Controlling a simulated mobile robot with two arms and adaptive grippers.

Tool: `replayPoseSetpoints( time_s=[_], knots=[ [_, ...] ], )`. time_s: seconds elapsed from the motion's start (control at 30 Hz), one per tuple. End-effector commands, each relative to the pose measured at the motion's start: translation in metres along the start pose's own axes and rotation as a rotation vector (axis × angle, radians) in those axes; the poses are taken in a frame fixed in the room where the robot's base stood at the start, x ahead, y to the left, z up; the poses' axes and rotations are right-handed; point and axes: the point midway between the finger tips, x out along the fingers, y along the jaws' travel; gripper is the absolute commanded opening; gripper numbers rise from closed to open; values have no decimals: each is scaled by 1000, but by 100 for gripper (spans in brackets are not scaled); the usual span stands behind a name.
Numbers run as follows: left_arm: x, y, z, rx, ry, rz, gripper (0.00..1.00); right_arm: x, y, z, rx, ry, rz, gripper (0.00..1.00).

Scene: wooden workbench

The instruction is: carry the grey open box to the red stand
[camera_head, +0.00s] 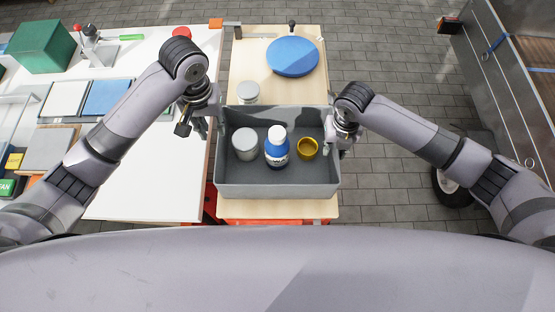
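The grey open box (277,188) is on the narrow wooden bench top (245,209) in front of me. It holds a blue bottle with a white cap (277,150), a grey-white round can (245,143) and a small yellow cup (307,148). My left gripper (199,126) is at the box's left side, near its upper edge. My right gripper (340,146) is at its right wall, by the rim. The fingers are small and partly hidden, so I cannot tell whether either grips the wall. Red-orange parts (262,222) show below the bench top; I cannot tell whether they are the red stand.
A blue disc (292,56) and a glass-like jar (248,92) are on the bench beyond the box. At left, a white table (150,185) bears a green box (41,46) and flat panels. A metal cabinet (505,75) stands at right. Paved floor (390,70) is open between.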

Motion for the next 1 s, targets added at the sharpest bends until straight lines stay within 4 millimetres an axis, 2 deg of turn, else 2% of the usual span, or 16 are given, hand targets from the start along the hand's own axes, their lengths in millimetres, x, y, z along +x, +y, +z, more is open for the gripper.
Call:
replayPoseSetpoints(
  time_s=[0.17, 0.6, 0.8, 1.0],
  knots=[
    [-4, 0, 0, 0, 0, 0, 25, -15, 0, 2, -1, -5, 1, 25],
    [-4, 0, 0, 1, 0, 0, 25, -101, 0, 1, 0, -4, 1, 25],
    [-3, 0, 0, 1, 0, 0, 25, -118, 0, 0, 0, -1, 0, 25],
    [-3, 0, 0, 1, 0, 0, 25, -120, 0, 0, 0, 1, 0, 25]
  ],
)
